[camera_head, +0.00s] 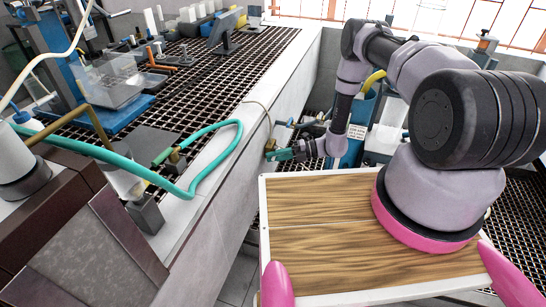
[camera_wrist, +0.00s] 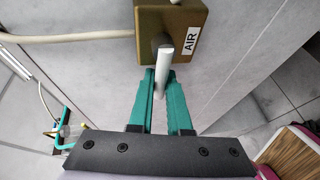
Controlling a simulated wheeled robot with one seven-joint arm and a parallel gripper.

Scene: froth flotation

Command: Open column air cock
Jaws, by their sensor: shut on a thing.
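The column air cock (camera_wrist: 152,32) is an olive-brown block with a white AIR label, mounted on the grey wall face in the wrist view. Its pale grey lever (camera_wrist: 164,62) sticks out from a dark pivot towards the camera. My gripper (camera_wrist: 161,80) has teal fingers on either side of the lever, and it is shut on the lever. In the head view my gripper (camera_head: 279,155) is low against the bench's side wall. The cock is small there and hard to make out.
The bench (camera_head: 262,95) with a dark grating runs along the left. A teal hose (camera_head: 215,130) loops over its edge. A pale tube (camera_wrist: 70,37) joins the cock from the left. A wooden board (camera_head: 320,245) lies in front, beneath my arm.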

